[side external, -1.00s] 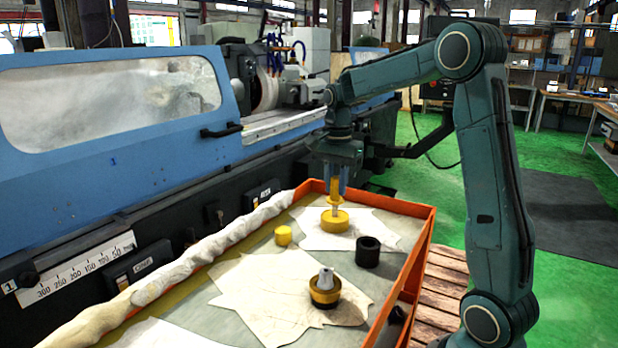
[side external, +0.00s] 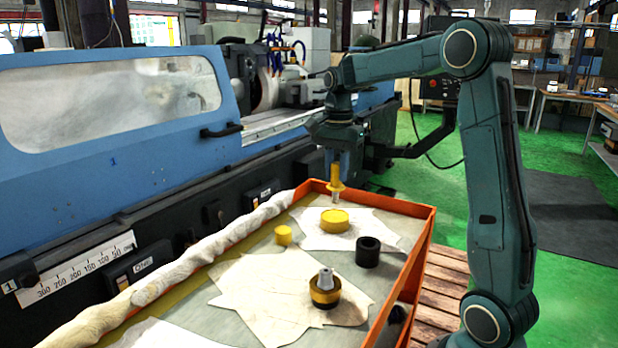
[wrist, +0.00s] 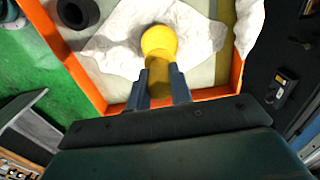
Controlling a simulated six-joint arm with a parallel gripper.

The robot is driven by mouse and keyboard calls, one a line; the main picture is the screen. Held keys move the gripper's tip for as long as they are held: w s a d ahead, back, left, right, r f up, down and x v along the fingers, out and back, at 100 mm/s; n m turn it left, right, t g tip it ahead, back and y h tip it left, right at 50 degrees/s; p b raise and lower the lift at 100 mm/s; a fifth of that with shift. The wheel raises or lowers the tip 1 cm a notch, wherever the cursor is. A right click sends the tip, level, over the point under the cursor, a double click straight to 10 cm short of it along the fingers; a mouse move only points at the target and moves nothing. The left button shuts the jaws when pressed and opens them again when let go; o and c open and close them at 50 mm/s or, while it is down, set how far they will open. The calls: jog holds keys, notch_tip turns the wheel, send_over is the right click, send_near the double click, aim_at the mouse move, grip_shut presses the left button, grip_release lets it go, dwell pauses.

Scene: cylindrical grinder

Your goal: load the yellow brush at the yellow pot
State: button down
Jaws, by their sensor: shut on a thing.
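My gripper (side external: 337,165) is shut on the yellow brush (side external: 336,180), which hangs upright with its pale bristle end down. The yellow pot (side external: 334,221) stands on a pale cloth just below it, and a small gap shows between the bristle end and the pot. In the wrist view, my gripper (wrist: 159,88) has a finger on each side of the yellow brush (wrist: 158,75). The yellow pot (wrist: 159,40) lies beyond it, and the brush covers the view of its lower end.
The orange-rimmed tray (side external: 424,236) also holds a small yellow cylinder (side external: 284,235), a black ring (side external: 368,252) and a black-and-yellow round piece with a grey top (side external: 325,287). Crumpled cloths cover much of its floor. The blue grinder (side external: 110,120) stands behind.

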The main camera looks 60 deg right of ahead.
jog(key=shift+r, duration=1.75)
jog(key=w+a+n, duration=0.3)
jog(key=a+n, duration=0.6)
jog(key=a, duration=0.1)
jog(key=w+a+f+n, duration=0.1)
jog(key=w+a+n, duration=0.3)
jog(key=a+n, duration=0.5)
jog(key=shift+w+a, duration=0.3)
jog(key=shift+a, duration=0.35)
